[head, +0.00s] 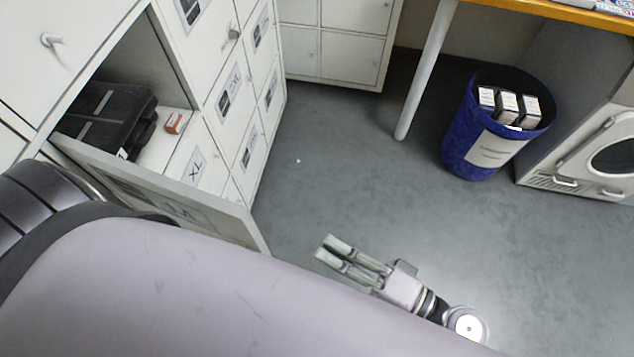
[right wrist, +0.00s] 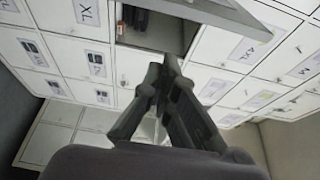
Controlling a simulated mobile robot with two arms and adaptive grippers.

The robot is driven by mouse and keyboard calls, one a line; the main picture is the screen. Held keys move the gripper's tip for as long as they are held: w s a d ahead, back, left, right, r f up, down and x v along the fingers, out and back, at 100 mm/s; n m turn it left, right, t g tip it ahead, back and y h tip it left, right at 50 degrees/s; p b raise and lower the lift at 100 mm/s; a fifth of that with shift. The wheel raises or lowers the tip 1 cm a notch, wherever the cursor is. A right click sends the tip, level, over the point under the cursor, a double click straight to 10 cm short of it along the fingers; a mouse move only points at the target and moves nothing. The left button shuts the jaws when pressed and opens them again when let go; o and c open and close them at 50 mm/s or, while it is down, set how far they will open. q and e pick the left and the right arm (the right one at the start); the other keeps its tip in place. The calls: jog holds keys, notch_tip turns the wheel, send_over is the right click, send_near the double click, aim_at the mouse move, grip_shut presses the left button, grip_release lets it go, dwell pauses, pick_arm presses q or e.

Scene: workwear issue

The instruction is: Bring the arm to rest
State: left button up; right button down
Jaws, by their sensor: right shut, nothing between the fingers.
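My right gripper (head: 327,246) is over the open grey floor in the head view. Its fingers are together, with nothing held between them. In the right wrist view its fingers (right wrist: 164,68) point towards the locker wall. My left gripper does not show in either view. A large pale part of my own body covers the bottom of the head view.
A blue bin (head: 461,145) holding white boxes stands right, beside a washer-like machine (head: 570,150). A table leg (head: 425,70) stands nearby. Mid-floor is clear.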

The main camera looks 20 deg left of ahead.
jog(key=w+d+f+t+h, duration=0.15)
jog(key=d+f+h, duration=0.3)
jog(key=f, duration=0.65)
jog(key=w+d+f+m+h, duration=0.1)
jog(key=w+d+f+h, duration=0.3)
jog(key=f, duration=0.8)
jog(key=s+d+f+t+h, duration=0.1)
jog(key=d+f+h, duration=0.1)
jog(key=d+f, duration=0.65)
jog(key=s+d+f+n+g+h, duration=0.15)
jog(key=s+d+f, duration=0.25)
jog(key=f, duration=0.4)
jog(key=s+d+f+g+h, duration=0.1)
jog(key=s+d+f+h, duration=0.25)
jog(key=f, duration=0.45)
jog(key=s+d+f+n+h, duration=0.1)
jog(key=s+d+f, duration=0.1)
jog(key=s, duration=0.4)
jog(key=s+d+f+n+g+h, duration=0.1)
jog(key=s+d+f+n, duration=0.1)
jog(key=s+f, duration=0.2)
jog(key=shift+s+d+g, duration=0.25)
jog(key=shift+s+g, duration=0.05)
jog(key=shift+s, duration=0.65)
jog(key=shift+n, duration=0.25)
